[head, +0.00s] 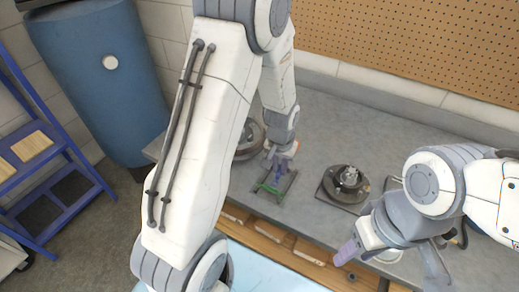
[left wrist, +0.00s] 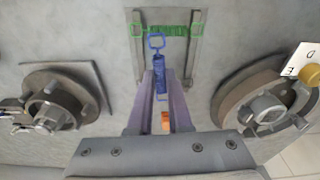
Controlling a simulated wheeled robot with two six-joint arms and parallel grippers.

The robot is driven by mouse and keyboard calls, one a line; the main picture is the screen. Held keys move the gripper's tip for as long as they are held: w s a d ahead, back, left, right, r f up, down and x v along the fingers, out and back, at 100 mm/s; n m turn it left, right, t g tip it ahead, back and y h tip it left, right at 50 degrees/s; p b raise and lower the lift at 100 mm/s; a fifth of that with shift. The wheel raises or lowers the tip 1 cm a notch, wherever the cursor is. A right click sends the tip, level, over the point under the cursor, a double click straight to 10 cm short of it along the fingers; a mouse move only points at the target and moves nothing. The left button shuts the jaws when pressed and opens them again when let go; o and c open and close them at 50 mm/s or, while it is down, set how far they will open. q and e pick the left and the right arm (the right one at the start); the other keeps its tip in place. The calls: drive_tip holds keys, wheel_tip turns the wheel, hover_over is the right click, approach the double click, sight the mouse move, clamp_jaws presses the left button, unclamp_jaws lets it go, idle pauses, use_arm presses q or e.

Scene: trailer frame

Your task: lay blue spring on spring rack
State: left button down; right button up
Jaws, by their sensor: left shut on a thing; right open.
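The blue spring (left wrist: 160,72) is held between the purple fingers of my left gripper (left wrist: 161,85) in the left wrist view, with its far loop sticking out past the fingertips. In the head view my left gripper (head: 278,162) is over the spring rack (head: 289,187) on the bench. The rack's two metal rails (left wrist: 195,50) show ahead of the fingers. A green spring (left wrist: 175,30) lies across the far end of the rails. I cannot tell whether the blue spring touches the rack. My right gripper (head: 390,262) is open and empty near the bench's front at right.
A hub on a plate (head: 347,182) stands right of the rack in the head view. Another round hub (head: 249,140) is partly hidden behind my left arm. In the left wrist view hubs flank the rack left (left wrist: 50,105) and right (left wrist: 262,102). A lettered white card (left wrist: 303,66) is at right.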

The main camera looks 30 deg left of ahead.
use_arm(q)
drive_tip(key=shift+w+a+r+n, duration=0.1)
drive_tip(key=shift+r+n, duration=0.15)
drive_tip(key=shift+n, duration=0.45)
drive_tip(key=n, duration=0.1)
drive_tip(key=n+p, duration=0.1)
drive_tip(key=n, duration=0.1)
drive_tip(key=shift+r+y+p, duration=0.3)
drive_tip(key=n, duration=0.2)
drive_tip(key=n+p, duration=0.1)
drive_tip(key=n, duration=0.1)
drive_tip(key=shift+w+a+r, duration=0.15)
drive_tip(key=shift+r, duration=0.05)
drive_tip(key=n, duration=0.2)
drive_tip(key=n+p, duration=0.1)
drive_tip(key=n, duration=0.1)
drive_tip(key=n+g+p, duration=0.1)
drive_tip(key=n, duration=0.1)
drive_tip(key=shift+w+r+y, duration=0.15)
drive_tip(key=shift+r+y, duration=0.2)
drive_tip(key=shift+y, duration=0.05)
drive_tip(key=n, duration=0.2)
drive_tip(key=shift+a+n, duration=0.1)
drive_tip(key=shift+n, duration=0.2)
drive_tip(key=shift+f+b, duration=1.45)
drive_tip(key=shift+f, duration=1.1)
